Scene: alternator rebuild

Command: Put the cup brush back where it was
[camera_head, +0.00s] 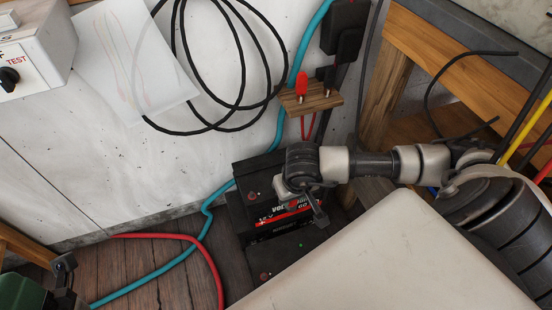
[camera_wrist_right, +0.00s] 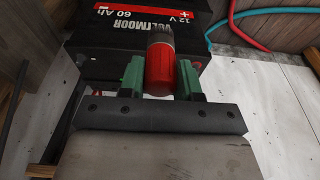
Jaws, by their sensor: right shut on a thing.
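My right gripper (camera_head: 316,212) is in front of the black battery (camera_head: 262,182), low by the wall. In the right wrist view, its green-padded jaws (camera_wrist_right: 160,82) are shut on a red cylinder with a greyish end (camera_wrist_right: 160,72). The cylinder points toward the battery (camera_wrist_right: 112,52), whose label shows behind it. I cannot tell whether this is the cup brush, as no bristles show, and whether it touches the battery is unclear. A small wooden wall shelf (camera_head: 325,103) holds an upright red-topped item (camera_head: 302,82).
A pale panel (camera_head: 390,265) fills the lower right. A wooden bench (camera_head: 408,45) stands at the right. Teal (camera_head: 170,266) and red (camera_head: 205,262) cables cross the plank floor. A black cable coil (camera_head: 240,70) hangs on the wall. A green object (camera_head: 20,290) sits lower left.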

